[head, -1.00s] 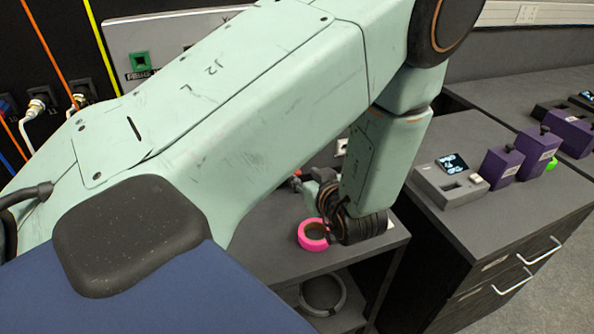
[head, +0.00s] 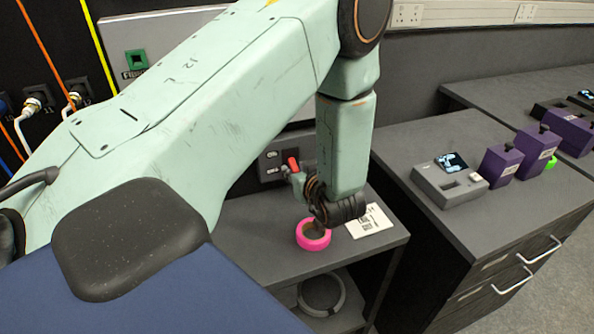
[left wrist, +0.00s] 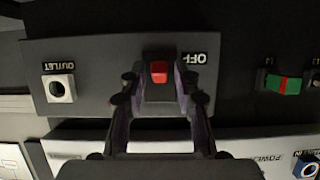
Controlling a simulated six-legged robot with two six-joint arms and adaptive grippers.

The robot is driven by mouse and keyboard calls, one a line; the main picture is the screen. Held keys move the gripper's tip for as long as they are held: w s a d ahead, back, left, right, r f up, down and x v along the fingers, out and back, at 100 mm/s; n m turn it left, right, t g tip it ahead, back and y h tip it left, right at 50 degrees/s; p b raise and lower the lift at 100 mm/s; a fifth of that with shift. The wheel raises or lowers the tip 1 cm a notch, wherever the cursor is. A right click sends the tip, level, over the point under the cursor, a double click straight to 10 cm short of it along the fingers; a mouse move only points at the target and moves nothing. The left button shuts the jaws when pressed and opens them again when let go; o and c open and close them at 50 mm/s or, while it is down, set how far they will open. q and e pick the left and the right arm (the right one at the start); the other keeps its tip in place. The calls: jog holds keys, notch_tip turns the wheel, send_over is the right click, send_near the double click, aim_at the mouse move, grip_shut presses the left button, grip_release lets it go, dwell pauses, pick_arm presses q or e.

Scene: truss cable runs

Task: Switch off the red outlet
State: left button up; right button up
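In the left wrist view a dark panel (left wrist: 92,75) fills the upper middle, with its lettering upside down. A red switch (left wrist: 159,72) sits on it beside an OFF label (left wrist: 193,59). A white outlet socket (left wrist: 59,88) with an OUTLET label is at the panel's left. My left gripper (left wrist: 159,84) is open, its two dark fingers on either side of the red switch. I cannot tell whether they touch it. In the head view my left arm reaches down over a dark bench, and its fingers are mostly hidden; a small red part (head: 293,164) shows beside the wrist. My right gripper is out of view.
A pink ring (head: 313,234) and a printed white sheet (head: 370,221) lie on the dark bench (head: 270,225). A grey device (head: 448,187) and purple boxes (head: 500,165) stand on the right counter. A green-and-red switch (left wrist: 283,85) is at the wrist view's right.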

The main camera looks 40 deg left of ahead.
pick_arm(q)
grip_shut()
jog(key=shift+f+t+y+b, duration=0.2)
jog(key=shift+t+y+b, duration=0.2)
jog(key=shift+y+b, duration=0.3)
jog(key=shift+o, duration=1.3)
grip_release()
